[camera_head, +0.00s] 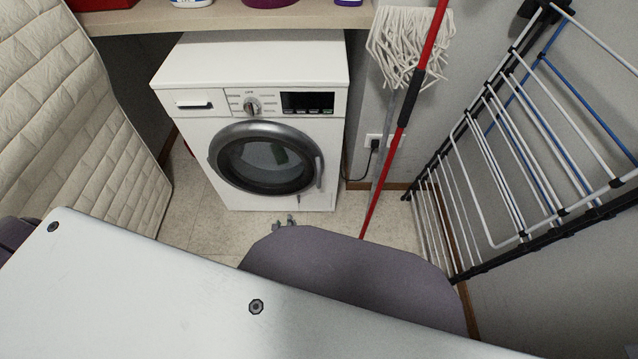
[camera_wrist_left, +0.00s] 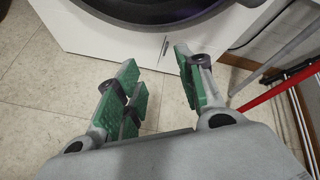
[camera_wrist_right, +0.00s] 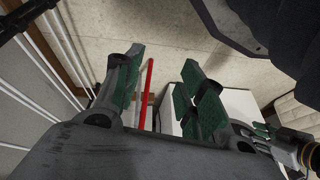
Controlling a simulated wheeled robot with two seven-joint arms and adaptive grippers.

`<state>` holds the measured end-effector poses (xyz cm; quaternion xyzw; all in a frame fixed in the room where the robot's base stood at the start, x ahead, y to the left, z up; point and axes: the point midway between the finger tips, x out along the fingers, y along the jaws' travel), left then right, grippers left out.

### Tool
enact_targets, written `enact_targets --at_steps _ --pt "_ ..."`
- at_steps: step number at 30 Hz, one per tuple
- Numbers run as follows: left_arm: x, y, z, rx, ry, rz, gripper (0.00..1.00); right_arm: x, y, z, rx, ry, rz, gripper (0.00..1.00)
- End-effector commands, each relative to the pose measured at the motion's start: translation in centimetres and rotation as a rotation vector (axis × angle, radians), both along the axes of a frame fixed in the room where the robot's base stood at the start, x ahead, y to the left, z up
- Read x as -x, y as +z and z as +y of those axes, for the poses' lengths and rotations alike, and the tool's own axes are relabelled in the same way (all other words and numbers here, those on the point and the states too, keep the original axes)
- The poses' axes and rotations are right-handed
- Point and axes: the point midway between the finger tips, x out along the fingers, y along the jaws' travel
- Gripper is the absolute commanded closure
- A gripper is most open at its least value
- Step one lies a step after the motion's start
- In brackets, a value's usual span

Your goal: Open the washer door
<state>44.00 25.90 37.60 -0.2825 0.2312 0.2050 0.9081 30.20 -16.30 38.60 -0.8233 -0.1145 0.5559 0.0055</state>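The white washer (camera_head: 180,150) stands against the back wall. Its round dark-rimmed door (camera_head: 265,158) looks shut, with a handle (camera_head: 320,172) at its right side. My left gripper (camera_head: 284,221) shows only as small fingertips low in front of the washer, below the door; my own arm hides the rest. In the left wrist view, my left gripper (camera_wrist_left: 157,62) is open and empty, with the washer's lower front (camera_wrist_left: 110,40) and the door's dark rim (camera_wrist_left: 150,10) beyond, apart from the fingers. My right gripper (camera_wrist_right: 160,62) is open and empty in the right wrist view; the head view does not show it.
A red-handled mop (camera_head: 405,115) leans right of the washer. A drying rack (camera_head: 510,150) stands along the right wall. A quilted mattress (camera_head: 75,110) leans at the left. A shelf (camera_head: 230,18) with bottles hangs over the washer. Bare tiled floor (camera_head: 205,215) lies in front.

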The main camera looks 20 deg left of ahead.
Motion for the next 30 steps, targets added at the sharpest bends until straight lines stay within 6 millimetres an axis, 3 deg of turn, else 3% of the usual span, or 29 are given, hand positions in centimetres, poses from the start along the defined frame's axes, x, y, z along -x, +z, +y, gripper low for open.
enact_targets --at_steps 15,30 --pt "-3.9 3.5 -3.9 -0.298 -0.212 -0.201 0.62 -1.9 2.3 1.5 -0.05 0.011 -0.057 0.6" --pt "-5.0 7.9 -8.1 -0.564 -0.339 -0.411 0.62 -2.6 5.3 2.5 -0.094 0.027 -0.107 0.6"
